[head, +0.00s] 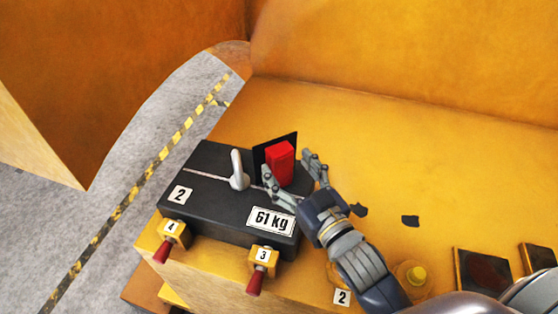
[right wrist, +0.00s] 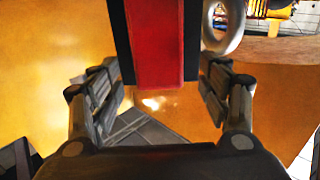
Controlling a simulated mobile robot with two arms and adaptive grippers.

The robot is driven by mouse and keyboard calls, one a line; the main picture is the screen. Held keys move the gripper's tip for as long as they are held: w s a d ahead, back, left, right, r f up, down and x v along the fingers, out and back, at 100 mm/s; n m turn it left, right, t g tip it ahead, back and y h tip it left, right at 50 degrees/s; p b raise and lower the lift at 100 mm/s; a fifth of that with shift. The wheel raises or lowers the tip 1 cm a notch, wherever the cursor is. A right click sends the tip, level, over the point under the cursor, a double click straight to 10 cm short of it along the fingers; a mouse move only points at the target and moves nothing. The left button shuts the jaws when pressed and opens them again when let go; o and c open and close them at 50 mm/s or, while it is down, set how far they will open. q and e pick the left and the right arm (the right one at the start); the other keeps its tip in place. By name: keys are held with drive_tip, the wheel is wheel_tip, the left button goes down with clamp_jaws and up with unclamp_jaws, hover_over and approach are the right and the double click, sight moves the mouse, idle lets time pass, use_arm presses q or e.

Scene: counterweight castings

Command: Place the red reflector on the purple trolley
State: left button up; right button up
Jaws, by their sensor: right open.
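The red reflector (head: 280,163) is a red block with a black backing plate. It stands by the black casting marked 61 kg (head: 225,205); whether it rests on it or behind it I cannot tell. My right gripper (head: 289,170) is open, its fingers on either side of the reflector in the head view. In the right wrist view the reflector (right wrist: 165,40) hangs down from the top edge between the open fingers (right wrist: 165,85). I cannot tell whether they touch it. My left gripper and the purple trolley are not in view.
A pale grey lifting eye (head: 238,170) stands up from the casting close by. Red-handled fittings (head: 171,238) line its front. Yellow walls (head: 430,50) rise behind. A yellow knob (head: 416,274) and dark plates (head: 483,274) lie to the right. Grey floor (head: 150,150) is at the left.

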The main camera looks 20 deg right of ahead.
sight(284, 160)
drive_tip(key=w, duration=0.2)
drive_tip(key=shift+w+a+r+p, duration=0.15)
drive_tip(key=shift+w+r+p, duration=0.15)
drive_tip(key=shift+p, duration=0.1)
drive_tip(key=shift+w+a+f, duration=0.15)
drive_tip(key=shift+w+f, duration=0.05)
drive_tip(key=shift+w, duration=0.3)
drive_tip(key=shift+s, duration=0.15)
drive_tip(key=c, duration=1.2)
drive_tip(key=shift+c, duration=1)
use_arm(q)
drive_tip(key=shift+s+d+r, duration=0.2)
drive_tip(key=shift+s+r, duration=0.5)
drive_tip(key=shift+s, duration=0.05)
use_arm(e)
drive_tip(key=shift+r, duration=0.15)
